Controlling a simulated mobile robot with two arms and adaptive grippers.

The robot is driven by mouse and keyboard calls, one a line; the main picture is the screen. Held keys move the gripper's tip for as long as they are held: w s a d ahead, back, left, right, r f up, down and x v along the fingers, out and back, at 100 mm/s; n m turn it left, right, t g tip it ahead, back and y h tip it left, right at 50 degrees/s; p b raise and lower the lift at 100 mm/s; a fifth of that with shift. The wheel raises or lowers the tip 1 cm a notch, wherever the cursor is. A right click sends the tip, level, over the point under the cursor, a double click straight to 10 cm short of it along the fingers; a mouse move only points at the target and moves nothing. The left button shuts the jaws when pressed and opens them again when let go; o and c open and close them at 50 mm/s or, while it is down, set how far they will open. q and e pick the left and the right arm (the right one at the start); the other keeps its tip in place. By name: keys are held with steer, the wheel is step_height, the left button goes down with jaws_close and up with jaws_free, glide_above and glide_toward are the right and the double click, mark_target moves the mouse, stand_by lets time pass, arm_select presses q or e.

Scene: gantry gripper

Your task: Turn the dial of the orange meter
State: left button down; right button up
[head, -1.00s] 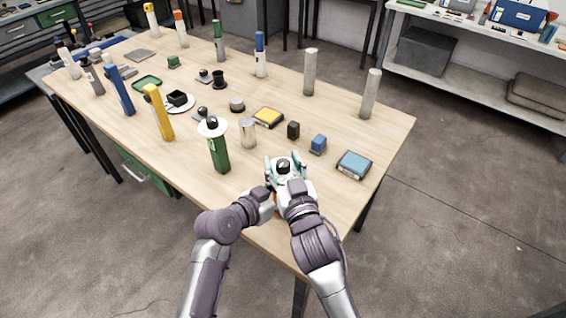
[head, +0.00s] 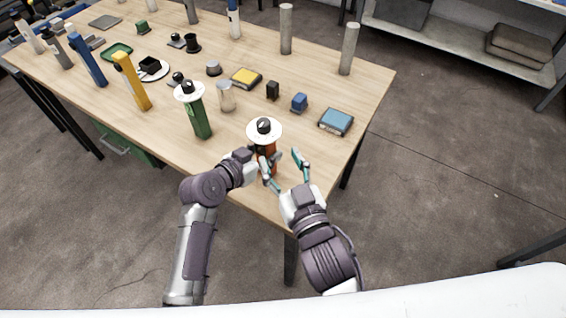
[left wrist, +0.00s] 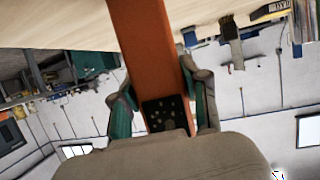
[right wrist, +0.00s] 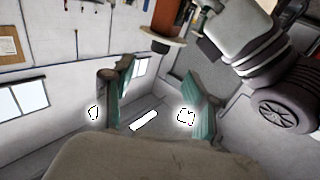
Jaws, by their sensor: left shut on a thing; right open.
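The orange meter (head: 263,152) stands near the table's front edge, with a white disc (head: 250,133) and a dark dial knob (head: 264,126) on top. My left gripper (head: 261,172) is shut on its orange body, which fills the space between the fingers in the left wrist view (left wrist: 150,50). My right gripper (head: 283,172) is open and empty, to the right of the meter and apart from the dial. The right wrist view shows its spread fingers (right wrist: 160,98) with nothing between them; the meter (right wrist: 170,22) is at the top.
A similar green meter (head: 200,118) with a white disc stands to the left. A metal cylinder (head: 227,97), a blue block (head: 299,103) and a blue-topped box (head: 336,121) are behind. The tabletop (head: 315,150) right of the meter is mostly clear.

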mark_target(263, 122)
steer(key=shift+s+d, duration=0.1)
steer(key=shift+s, duration=0.25)
